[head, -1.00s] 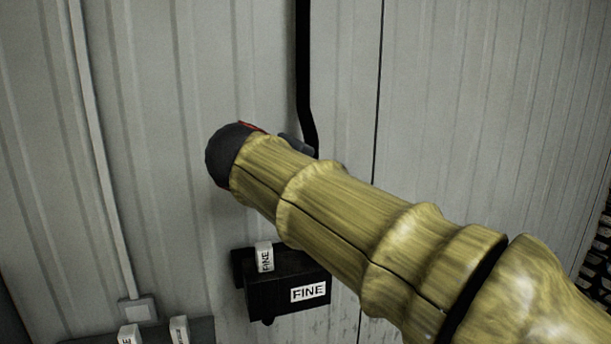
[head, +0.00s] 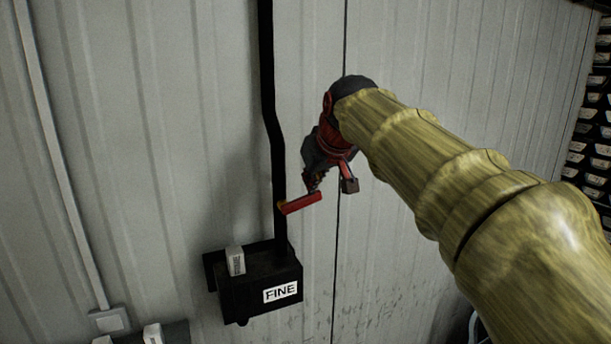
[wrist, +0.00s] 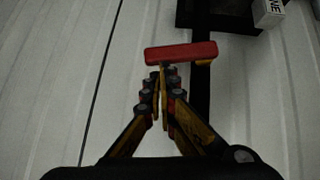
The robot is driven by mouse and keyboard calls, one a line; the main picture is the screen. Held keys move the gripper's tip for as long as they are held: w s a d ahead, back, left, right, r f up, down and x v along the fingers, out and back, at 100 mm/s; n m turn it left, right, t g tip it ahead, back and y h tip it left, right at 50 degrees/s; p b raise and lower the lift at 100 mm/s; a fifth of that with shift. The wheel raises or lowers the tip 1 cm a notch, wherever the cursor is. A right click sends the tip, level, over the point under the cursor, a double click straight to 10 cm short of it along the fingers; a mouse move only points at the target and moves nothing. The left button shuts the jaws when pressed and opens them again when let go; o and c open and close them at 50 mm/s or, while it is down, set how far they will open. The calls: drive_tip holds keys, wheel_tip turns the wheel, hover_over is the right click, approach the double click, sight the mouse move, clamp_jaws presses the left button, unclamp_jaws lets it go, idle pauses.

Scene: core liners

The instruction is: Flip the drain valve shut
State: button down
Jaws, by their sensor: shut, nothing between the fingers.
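The drain valve shows as a red lever (head: 303,203) beside the black pipe (head: 279,160). It sticks out sideways to the right of the pipe, nearly level, with a yellowish bit at its pipe end. In the wrist view the red lever (wrist: 181,53) lies crosswise just beyond my fingertips. My gripper (head: 312,188) is shut and empty, right above the lever in the head view. In the wrist view its fingers (wrist: 163,72) meet at the lever's edge; I cannot tell whether they touch it. The valve body is hard to make out.
A black box labelled FINE (head: 262,280) sits on the wall below the lever, with a small white block (head: 236,261) on it. More white blocks stand at the lower left. Stacked trays (head: 590,140) are at the far right.

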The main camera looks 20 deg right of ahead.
drive_tip(key=shift+d+f+y, duration=0.3)
drive_tip(key=shift+d+f, duration=0.15)
drive_tip(key=shift+f, duration=0.15)
drive_tip(key=shift+d+b, duration=0.1)
drive_tip(key=shift+b, duration=0.2)
drive_tip(key=w+r+p+v, duration=0.1)
drive_tip(key=w+r+v, duration=0.1)
drive_tip(key=v, duration=1)
drive_tip(key=shift+s+d+r+p, duration=0.2)
drive_tip(key=shift+s+d+p, duration=0.1)
drive_tip(key=shift+d+p, duration=0.05)
drive_tip(key=shift+m, duration=0.3)
